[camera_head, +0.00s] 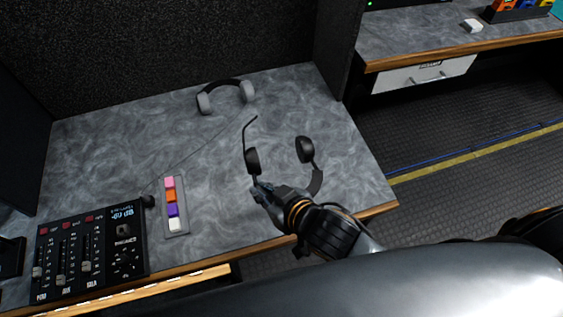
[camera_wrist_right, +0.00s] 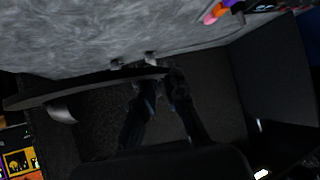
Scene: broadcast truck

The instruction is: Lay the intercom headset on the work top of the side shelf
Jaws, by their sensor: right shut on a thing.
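The black intercom headset (camera_head: 304,150), with two ear cups and a thin boom microphone, is in my right gripper (camera_head: 262,188). The gripper is shut on it near the left ear cup, and the gripper hides part of the band. The headset appears over the front right part of a grey marbled work top (camera_head: 345,170); I cannot tell whether it touches it. In the right wrist view the dark curved band (camera_wrist_right: 90,88) crosses in front of the fingers (camera_wrist_right: 158,88). Another marbled work top (camera_head: 405,35) is at the upper right. My left gripper is not in view.
Grey headphones (camera_head: 228,90) lie at the back of the near top. A strip of coloured blocks (camera_head: 183,230) and a black mixer panel (camera_head: 90,250) with a small black microphone (camera_head: 148,201) occupy its left. A drawer (camera_head: 425,75) sits under the far top, which holds a rack (camera_head: 515,14).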

